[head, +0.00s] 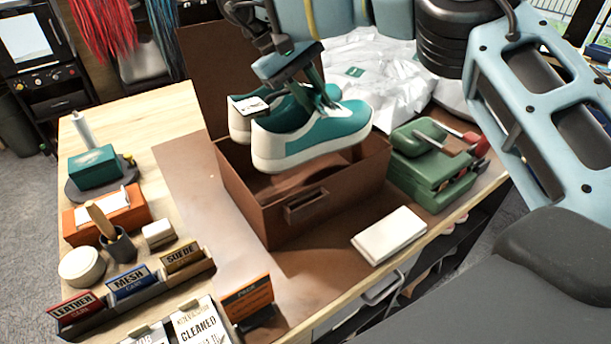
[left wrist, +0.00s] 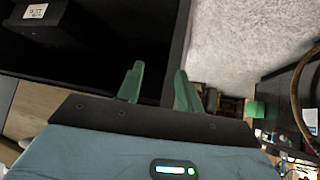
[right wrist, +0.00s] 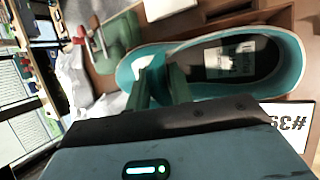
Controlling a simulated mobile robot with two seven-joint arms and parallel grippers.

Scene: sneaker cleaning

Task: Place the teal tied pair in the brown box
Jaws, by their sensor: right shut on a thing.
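The teal tied pair, two teal sneakers with off-white soles (head: 335,140), hangs above the brown box (head: 262,208). My right gripper (head: 316,92) comes from above and is shut on the pair near the top of the shoes. A white tag (head: 250,105) shows by the pair. In the right wrist view the teal shoe opening (right wrist: 280,82) lies just beyond my right gripper (right wrist: 160,85). The box is open, with its lid (head: 215,75) raised at the back; the shoes hide part of its inside. My left gripper (left wrist: 158,88) is open and empty in the left wrist view, out of the head view.
A green case (head: 430,175) with tools stands right of the box. A white block (head: 390,235) lies in front. Crumpled white paper (head: 375,75) is behind. Label cards (head: 130,283), a brush cup (head: 118,245) and an orange box (head: 108,213) stand at left.

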